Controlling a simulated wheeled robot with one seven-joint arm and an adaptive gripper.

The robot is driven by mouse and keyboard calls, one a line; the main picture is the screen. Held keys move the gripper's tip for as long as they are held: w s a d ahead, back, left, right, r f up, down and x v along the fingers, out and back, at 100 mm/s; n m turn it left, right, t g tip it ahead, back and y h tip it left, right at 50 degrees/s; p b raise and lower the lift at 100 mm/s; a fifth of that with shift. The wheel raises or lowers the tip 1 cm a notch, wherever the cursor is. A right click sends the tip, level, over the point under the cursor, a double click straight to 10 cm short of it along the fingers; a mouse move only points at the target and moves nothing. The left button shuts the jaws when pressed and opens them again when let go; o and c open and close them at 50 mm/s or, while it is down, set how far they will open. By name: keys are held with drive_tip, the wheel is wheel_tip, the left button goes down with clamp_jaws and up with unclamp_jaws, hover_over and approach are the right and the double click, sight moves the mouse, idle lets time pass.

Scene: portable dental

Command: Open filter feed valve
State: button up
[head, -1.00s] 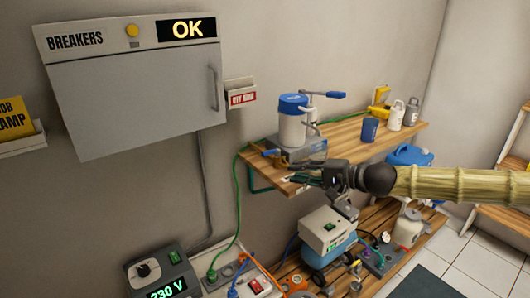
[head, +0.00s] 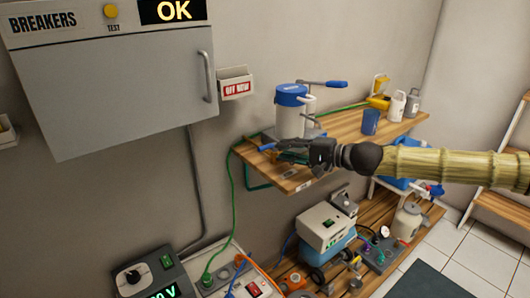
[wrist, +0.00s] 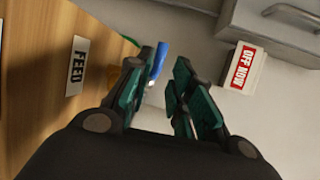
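The filter is a white canister with a blue lid (head: 291,94), standing on the wooden shelf. The feed valve's blue handle (head: 266,147) shows at the shelf's left end; it is partly hidden by my gripper. In the wrist view a blue handle (wrist: 159,60) shows just beyond the left finger, near the FEED label (wrist: 77,66) on the wood. My gripper (head: 283,154) is in front of the filter's base, close to the handle. In the wrist view my gripper (wrist: 158,82) has its dark green fingers apart with nothing between them. I cannot tell whether a finger touches the handle.
A breaker cabinet (head: 115,85) and an OFF NOW sign (head: 236,87) are on the wall to the left. A blue cup (head: 371,121) and several bottles stand on the shelf's right. A lower shelf holds a compressor (head: 327,228). A green hose (head: 232,190) hangs at the left.

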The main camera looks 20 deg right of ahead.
sight(267, 148)
drive_tip(key=shift+f+b+x, duration=0.15)
drive_tip(key=shift+b+x, duration=0.85)
drive_tip(key=shift+x, duration=0.2)
drive_tip(key=shift+f+b+x, duration=0.1)
drive_tip(key=shift+b+x, duration=0.85)
drive_tip(key=shift+x, duration=0.3)
drive_tip(key=shift+b+x, duration=0.8)
drive_tip(key=shift+x, duration=0.65)
drive_tip(key=shift+r, duration=0.2)
clamp_jaws()
